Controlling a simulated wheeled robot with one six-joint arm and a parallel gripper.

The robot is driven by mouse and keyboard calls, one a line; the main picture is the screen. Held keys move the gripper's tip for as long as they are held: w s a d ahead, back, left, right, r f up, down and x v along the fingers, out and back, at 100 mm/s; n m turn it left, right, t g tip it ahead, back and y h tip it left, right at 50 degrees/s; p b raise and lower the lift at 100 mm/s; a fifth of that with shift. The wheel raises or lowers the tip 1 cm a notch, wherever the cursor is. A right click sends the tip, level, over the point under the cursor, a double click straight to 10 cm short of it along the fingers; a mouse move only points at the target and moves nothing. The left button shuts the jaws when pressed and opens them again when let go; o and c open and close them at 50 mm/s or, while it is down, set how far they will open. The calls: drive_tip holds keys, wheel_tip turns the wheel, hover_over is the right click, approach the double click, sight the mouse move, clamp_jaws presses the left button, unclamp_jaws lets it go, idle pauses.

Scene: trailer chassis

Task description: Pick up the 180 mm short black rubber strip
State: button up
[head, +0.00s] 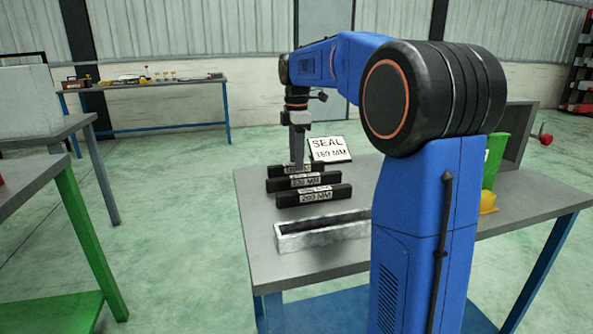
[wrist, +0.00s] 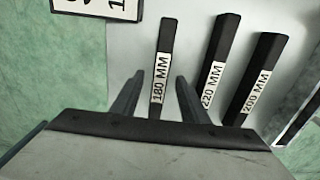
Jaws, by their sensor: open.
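The 180 mm black rubber strip (wrist: 166,48) is the shortest and leftmost of three strips in the wrist view, with a white "180 MM" label. My gripper (wrist: 156,92) is open, with one finger on each side of this strip and gaps showing on both sides. I cannot tell how far the fingertips are above the table. In the head view my gripper (head: 298,163) points down at the farthest strip (head: 275,171), partly hiding it. The 220 mm strip (wrist: 222,50) and the 200 mm strip (wrist: 262,68) lie to its right in the wrist view.
A "SEAL 180 MM" sign (head: 330,149) stands behind the strips on the grey table (head: 262,235). A green bin (head: 495,158) and a yellow object (head: 487,201) stand to the right, past my arm.

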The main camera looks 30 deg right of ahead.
drive_tip(key=shift+f, duration=0.4)
clamp_jaws()
drive_tip(key=shift+r, duration=0.15)
